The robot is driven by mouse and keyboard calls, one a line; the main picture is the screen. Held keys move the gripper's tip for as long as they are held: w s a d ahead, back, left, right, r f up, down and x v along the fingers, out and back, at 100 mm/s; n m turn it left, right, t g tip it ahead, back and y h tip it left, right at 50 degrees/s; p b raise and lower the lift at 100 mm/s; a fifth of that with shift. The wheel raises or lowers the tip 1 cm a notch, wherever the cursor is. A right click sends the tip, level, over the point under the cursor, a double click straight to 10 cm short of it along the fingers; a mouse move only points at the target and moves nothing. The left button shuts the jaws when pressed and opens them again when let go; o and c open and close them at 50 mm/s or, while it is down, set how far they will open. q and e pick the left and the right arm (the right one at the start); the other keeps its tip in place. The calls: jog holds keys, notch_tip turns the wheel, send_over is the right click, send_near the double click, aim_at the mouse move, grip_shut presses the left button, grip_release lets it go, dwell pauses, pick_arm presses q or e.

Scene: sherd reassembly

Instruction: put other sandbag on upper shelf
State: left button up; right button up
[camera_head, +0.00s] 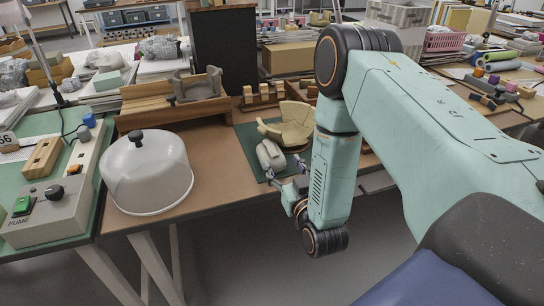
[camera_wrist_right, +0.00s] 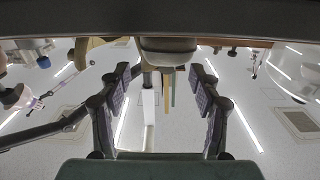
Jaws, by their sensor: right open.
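A pale grey sandbag (camera_head: 270,156) lies on the dark green mat (camera_head: 250,140), near the front edge of the brown table. My right gripper (camera_head: 287,173) is open just in front of it, partly hidden by my own wrist. In the right wrist view its two fingers (camera_wrist_right: 160,75) stand wide apart with nothing between the pads. A rounded grey shape (camera_wrist_right: 168,48), likely the sandbag, shows beyond the fingertips. A wooden stepped stand (camera_head: 150,112) at the back left carries a grey lumpy piece (camera_head: 199,86); whether that is a sandbag I cannot tell. My left gripper is out of view.
A white domed cover (camera_head: 146,175) stands left on the table. Wooden blocks (camera_head: 262,96) and a black upright panel (camera_head: 223,48) stand behind.

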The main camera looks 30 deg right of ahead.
aim_at(274, 156)
jog(key=w, duration=0.2)
jog(key=w+r+b, duration=0.1)
jog(key=shift+w+a, duration=0.25)
jog(key=shift+a, duration=0.15)
jog(key=shift+w+d+f, duration=0.2)
jog(key=shift+w+d, duration=0.3)
jog(key=shift+w, duration=0.25)
jog(key=shift+w+d, duration=0.15)
jog(key=shift+d, duration=0.05)
jog(key=shift+a+r, duration=0.2)
jog(key=shift+a, duration=0.15)
jog(key=shift+c, duration=0.7)
jog(key=shift+d+f, duration=0.15)
jog(key=shift+d, duration=0.1)
jog(key=c, duration=0.4)
jog(key=shift+a, duration=0.25)
jog(key=c, duration=0.5)
jog(key=shift+d+f, duration=0.1)
grip_shut()
